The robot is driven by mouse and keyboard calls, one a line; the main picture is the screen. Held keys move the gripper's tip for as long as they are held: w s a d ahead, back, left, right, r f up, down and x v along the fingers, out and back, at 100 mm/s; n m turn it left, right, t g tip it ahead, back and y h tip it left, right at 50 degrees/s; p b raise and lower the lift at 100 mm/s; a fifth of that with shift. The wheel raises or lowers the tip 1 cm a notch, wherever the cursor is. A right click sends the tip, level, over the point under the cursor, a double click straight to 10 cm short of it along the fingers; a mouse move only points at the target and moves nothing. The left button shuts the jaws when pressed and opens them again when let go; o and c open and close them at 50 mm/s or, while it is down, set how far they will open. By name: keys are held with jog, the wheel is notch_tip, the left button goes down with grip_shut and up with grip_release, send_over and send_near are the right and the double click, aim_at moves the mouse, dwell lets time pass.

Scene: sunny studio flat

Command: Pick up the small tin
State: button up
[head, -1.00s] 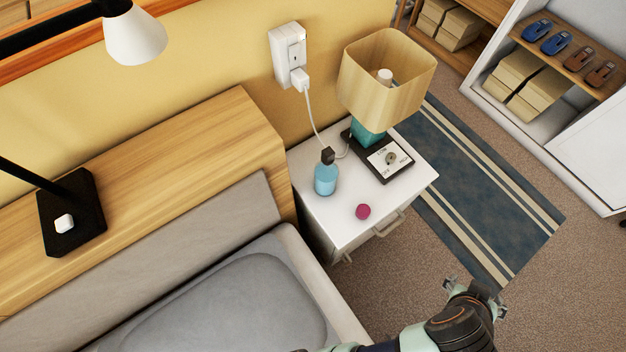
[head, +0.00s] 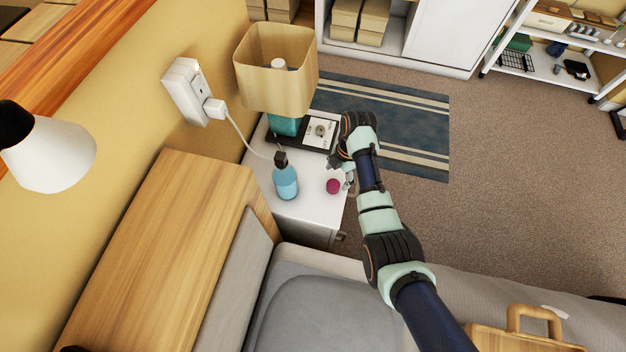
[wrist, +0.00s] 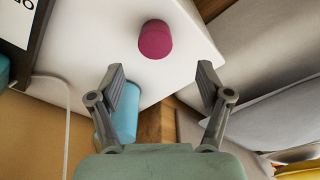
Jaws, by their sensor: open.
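The small tin (head: 333,186) is a dark pink, short cylinder standing on the white nightstand (head: 316,211), near its right edge. It also shows in the wrist view (wrist: 155,40), beyond my fingertips and roughly between their lines. My gripper (head: 347,177) is just right of the tin in the head view, close to it. In the wrist view my gripper (wrist: 160,82) is open, with nothing between its fingers. Part of the gripper is hard to make out in the head view.
A blue bottle with a dark cap (head: 286,181) stands left of the tin, and it shows behind my left finger in the wrist view (wrist: 126,112). A lamp (head: 275,75) on a black base stands behind. The bed (head: 310,310) lies in front. Carpet is clear to the right.

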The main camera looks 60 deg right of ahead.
aim_at(333, 184)
notch_tip(333, 184, down, 2)
jog(key=shift+f+b, duration=0.25)
jog(key=shift+b, duration=0.3)
jog(key=f+b, duration=0.2)
jog(key=f, duration=0.1)
jog(key=w+f+b, duration=0.1)
jog(key=f, duration=0.1)
jog(key=shift+a+f+b, duration=0.2)
jog(key=shift+a+b, duration=0.05)
jog(key=shift+b, duration=0.05)
jog(key=shift+r, duration=0.15)
jog(key=shift+c, duration=1)
jog(key=c, duration=1.1)
